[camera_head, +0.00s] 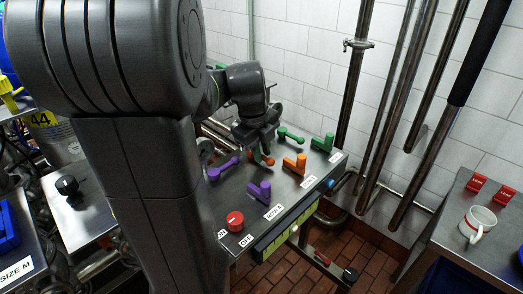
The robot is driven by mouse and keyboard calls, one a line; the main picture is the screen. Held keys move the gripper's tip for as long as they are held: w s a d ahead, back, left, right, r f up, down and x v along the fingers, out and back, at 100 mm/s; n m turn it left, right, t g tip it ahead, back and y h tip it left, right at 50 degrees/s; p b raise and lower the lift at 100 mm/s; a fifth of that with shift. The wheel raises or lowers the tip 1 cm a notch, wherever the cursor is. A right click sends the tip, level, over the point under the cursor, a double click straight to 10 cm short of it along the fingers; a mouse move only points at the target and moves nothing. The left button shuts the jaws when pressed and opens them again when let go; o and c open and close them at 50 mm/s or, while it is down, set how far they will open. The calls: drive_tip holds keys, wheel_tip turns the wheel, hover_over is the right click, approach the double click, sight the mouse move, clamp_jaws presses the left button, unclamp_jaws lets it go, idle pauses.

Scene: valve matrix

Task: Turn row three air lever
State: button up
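The valve panel (285,212) has coloured levers in two columns. The near column has a purple lever (259,191), an orange lever (295,163) and a green lever (323,142). The far column has a purple lever (222,168), an orange lever (263,159) and a green lever (290,134). Small white labels lie along the front edge; their text is too small to read surely, so I cannot tell which lever is the air one. My gripper (262,149) points down at the far orange lever and partly covers it. Its fingers are too dark and small to show a grip.
A red round knob (235,219) sits at the panel's near left corner. A steel table (462,236) at right bears a white mug (477,224) and red blocks (477,182). Vertical pipes (357,70) stand behind the panel. My arm hides much of the left side.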

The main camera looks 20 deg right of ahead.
drive_tip(key=shift+r, duration=0.1)
wheel_tip(320, 180, up, 13)
drive_tip(key=s+a, duration=0.1)
drive_tip(key=a, duration=0.1)
drive_tip(key=shift+a+r, duration=0.15)
drive_tip(key=shift+a, duration=0.15)
idle(0.5)
drive_tip(key=d+f, duration=0.1)
drive_tip(key=f, duration=0.8)
drive_tip(key=w+d+f, duration=0.1)
drive_tip(key=f, duration=0.3)
drive_tip(key=shift+d+f, duration=0.3)
drive_tip(key=shift+f, duration=0.05)
drive_tip(key=shift+r, duration=0.1)
wheel_tip(320, 180, up, 14)
drive_tip(key=s+a, duration=0.1)
drive_tip(key=a, duration=0.2)
drive_tip(key=d+f, duration=0.1)
drive_tip(key=f, duration=0.3)
drive_tip(key=d+f, duration=0.1)
drive_tip(key=f, duration=0.4)
drive_tip(key=d+f, duration=0.1)
drive_tip(key=f, duration=0.4)
drive_tip(key=shift+w, duration=0.4)
drive_tip(key=shift+w+d+n+p, duration=0.15)
drive_tip(key=shift+d+n+p, duration=0.15)
drive_tip(key=shift+n, duration=0.5)
